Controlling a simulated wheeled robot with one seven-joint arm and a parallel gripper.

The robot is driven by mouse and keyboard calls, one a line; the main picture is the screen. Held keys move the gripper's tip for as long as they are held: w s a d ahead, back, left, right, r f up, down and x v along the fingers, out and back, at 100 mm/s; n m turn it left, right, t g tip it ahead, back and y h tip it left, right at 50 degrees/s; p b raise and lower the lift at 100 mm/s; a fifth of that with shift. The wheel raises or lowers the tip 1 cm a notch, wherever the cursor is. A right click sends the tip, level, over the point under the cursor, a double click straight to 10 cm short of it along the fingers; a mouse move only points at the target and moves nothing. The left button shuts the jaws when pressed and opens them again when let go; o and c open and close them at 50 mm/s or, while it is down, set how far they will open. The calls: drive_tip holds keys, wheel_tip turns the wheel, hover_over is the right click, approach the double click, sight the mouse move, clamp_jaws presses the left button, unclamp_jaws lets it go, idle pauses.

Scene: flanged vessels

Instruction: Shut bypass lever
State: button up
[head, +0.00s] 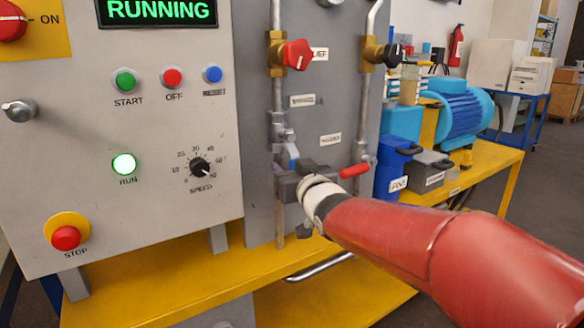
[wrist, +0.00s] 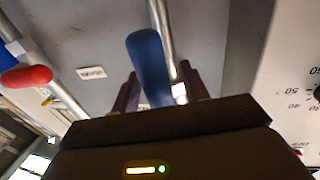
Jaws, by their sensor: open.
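A blue lever (head: 293,150) sits on the left vertical pipe, partly hidden behind my gripper (head: 291,183) in the head view. In the wrist view the blue lever (wrist: 150,62) runs between the two dark fingers of my gripper (wrist: 158,84), beside the pipe. The fingers are open, with one on each side of it; I cannot tell whether either touches it. A red lever (head: 355,171) on the right pipe also shows in the wrist view (wrist: 27,77). The small labels are too blurred to tell which lever is the bypass.
A red knob (head: 296,54) and a black knob (head: 392,55) sit higher on the two pipes. A control panel (head: 100,200) reading RUNNING stands close on the left. A blue bin (head: 395,170) and a grey bin (head: 428,172) stand on the yellow bench (head: 500,165) to the right.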

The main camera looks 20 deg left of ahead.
drive_tip(key=shift+c, duration=0.2)
clamp_jaws()
drive_tip(key=shift+w+d+f+b, duration=0.1)
drive_tip(key=shift+w+b, duration=0.05)
drive_tip(key=shift+b, duration=0.2)
drive_tip(key=w+d+r+n+y+b, duration=0.2)
drive_tip(key=r+n, duration=0.1)
drive_tip(key=n, duration=0.7)
drive_tip(key=w+d+r+n+g+y+b, duration=0.1)
drive_tip(key=w+d+r+n+y+b, duration=0.1)
drive_tip(key=n, duration=0.8)
drive_tip(key=shift+w+r+b, duration=0.45)
drive_tip(key=shift+r+b, duration=0.3)
drive_tip(key=shift+r, duration=0.55)
drive_tip(key=shift+d+r+n, duration=0.1)
drive_tip(key=shift+n, duration=0.2)
